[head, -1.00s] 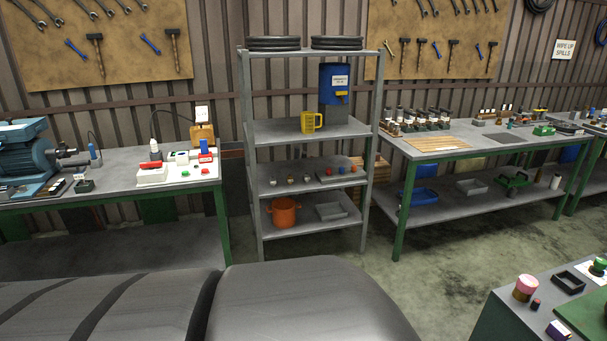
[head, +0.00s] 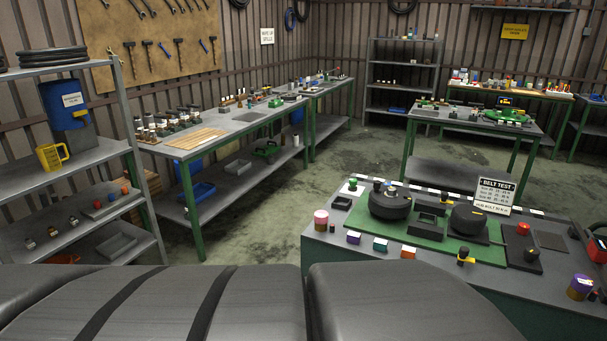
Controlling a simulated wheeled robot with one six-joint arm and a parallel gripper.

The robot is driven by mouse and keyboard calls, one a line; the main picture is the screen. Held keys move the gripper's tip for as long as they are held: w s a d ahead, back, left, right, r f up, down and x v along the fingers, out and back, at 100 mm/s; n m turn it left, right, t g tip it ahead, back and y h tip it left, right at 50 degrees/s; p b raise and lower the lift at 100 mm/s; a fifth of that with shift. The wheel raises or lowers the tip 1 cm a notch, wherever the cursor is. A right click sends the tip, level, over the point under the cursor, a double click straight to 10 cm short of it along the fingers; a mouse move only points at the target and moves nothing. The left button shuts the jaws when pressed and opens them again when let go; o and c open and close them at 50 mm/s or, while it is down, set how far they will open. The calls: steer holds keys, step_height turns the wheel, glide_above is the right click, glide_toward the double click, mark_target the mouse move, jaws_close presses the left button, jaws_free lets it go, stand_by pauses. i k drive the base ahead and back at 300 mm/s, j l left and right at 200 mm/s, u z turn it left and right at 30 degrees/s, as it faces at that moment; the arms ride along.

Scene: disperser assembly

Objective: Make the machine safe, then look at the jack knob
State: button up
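A bench in the front right carries a "BELT TEST" sign (head: 497,190) and a green mat (head: 405,229). Two dark round units stand on the mat, a left one (head: 389,203) and a right one (head: 468,218). A red button (head: 523,229) sits on a dark plate to their right. A black knob with a yellow base (head: 464,254) stands at the mat's front edge. I cannot tell which part is the jack knob, nor whether the machine is running. My gripper is not in view; a large dark part of my own body fills the bottom.
A grey shelf (head: 92,158) stands at the left. A green-legged workbench (head: 230,130) with bottles runs along the back wall. Another bench (head: 478,120) stands behind the belt test bench. Open concrete floor (head: 275,210) lies between them.

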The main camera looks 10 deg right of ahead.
mark_target(531, 253)
steer(key=z, duration=1.25)
